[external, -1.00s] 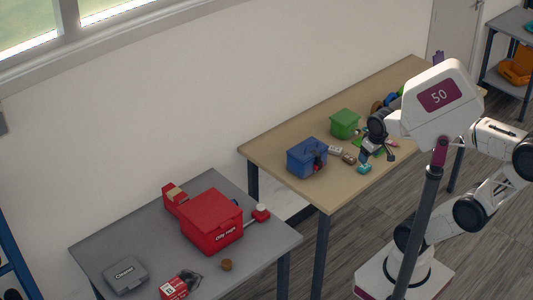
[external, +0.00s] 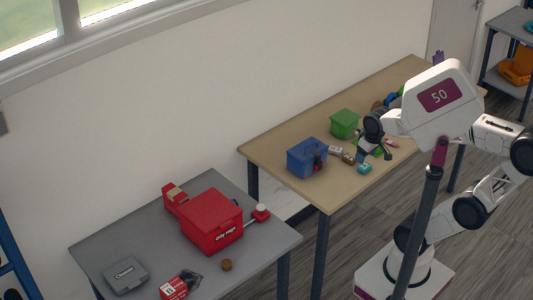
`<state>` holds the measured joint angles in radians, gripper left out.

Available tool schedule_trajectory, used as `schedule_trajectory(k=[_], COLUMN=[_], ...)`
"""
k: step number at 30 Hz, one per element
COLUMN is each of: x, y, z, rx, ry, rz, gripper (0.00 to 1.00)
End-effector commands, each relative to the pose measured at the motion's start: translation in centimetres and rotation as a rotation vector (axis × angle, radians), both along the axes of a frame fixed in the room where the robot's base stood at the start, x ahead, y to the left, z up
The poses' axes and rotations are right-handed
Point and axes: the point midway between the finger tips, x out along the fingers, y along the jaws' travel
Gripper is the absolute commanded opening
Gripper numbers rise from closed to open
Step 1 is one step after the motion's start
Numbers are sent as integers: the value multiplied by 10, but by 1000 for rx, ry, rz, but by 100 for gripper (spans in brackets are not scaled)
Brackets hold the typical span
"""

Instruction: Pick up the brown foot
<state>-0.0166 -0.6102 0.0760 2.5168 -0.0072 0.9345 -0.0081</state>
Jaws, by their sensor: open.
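A small brown piece (external: 348,158), which may be the brown foot, lies on the wooden table among other small parts; its shape is too small to make out. My gripper (external: 374,156) is open and points down over the table, just right of the brown piece. I see nothing between its fingers, and it appears apart from the piece. How high it is above the table is hard to tell. My arm hides part of the table behind it.
A white-grey piece (external: 335,149) and a teal piece (external: 365,168) lie close to the brown one. A blue box (external: 307,158) and a green box (external: 345,123) stand left and behind. The wooden table's (external: 330,195) front left corner is clear.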

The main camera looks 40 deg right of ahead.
Motion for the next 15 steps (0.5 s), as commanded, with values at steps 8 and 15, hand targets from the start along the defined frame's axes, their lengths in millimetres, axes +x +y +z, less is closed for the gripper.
schedule_trajectory(k=[8,15], x=[41,81], y=[34,78], z=[-9,-24], rx=[-9,-19], ry=[36,70], rz=[170,357], gripper=[68,68])
